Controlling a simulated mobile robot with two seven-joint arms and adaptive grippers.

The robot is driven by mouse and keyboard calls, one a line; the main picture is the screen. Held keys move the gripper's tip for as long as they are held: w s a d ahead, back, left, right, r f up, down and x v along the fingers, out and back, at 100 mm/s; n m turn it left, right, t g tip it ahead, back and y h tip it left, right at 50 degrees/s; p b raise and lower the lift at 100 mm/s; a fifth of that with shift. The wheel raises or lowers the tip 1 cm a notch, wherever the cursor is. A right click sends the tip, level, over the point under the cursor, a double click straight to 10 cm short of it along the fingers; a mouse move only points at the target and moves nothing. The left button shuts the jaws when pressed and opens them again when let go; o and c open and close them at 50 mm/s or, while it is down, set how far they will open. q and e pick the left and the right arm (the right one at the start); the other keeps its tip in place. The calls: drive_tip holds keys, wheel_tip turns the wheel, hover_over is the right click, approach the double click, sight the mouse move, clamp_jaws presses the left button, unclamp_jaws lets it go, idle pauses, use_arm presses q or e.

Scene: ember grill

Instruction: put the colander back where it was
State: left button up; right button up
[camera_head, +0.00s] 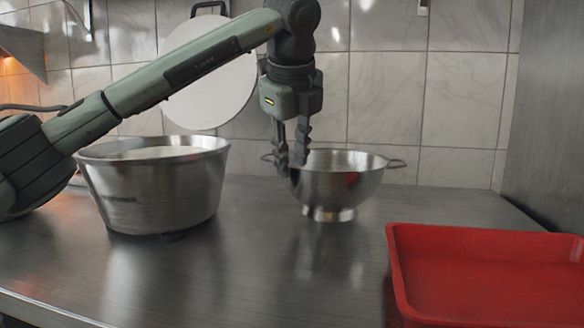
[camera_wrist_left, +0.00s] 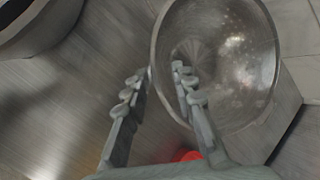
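The steel colander (camera_head: 340,185) has a round bowl, two loop handles and a small foot ring. It stands upright on the grey counter, right of the middle in the head view. My left gripper (camera_head: 291,162) points down at the colander's left rim. In the left wrist view, the colander (camera_wrist_left: 235,65) fills the upper right. There my left gripper (camera_wrist_left: 161,72) is open, one finger outside the rim and one over the inside of the bowl. A gap shows between the fingers; whether either touches the wall I cannot tell. My right gripper is not in view.
A large steel pot (camera_head: 155,190) stands on the counter left of the colander. A red tray (camera_head: 490,232) lies at the front right. A white round board (camera_head: 212,90) is against the tiled wall behind.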

use_arm(q)
drive_tip(key=v, duration=0.9)
drive_tip(key=shift+s+r, duration=0.15)
drive_tip(key=shift+c, duration=0.3)
idle(0.6)
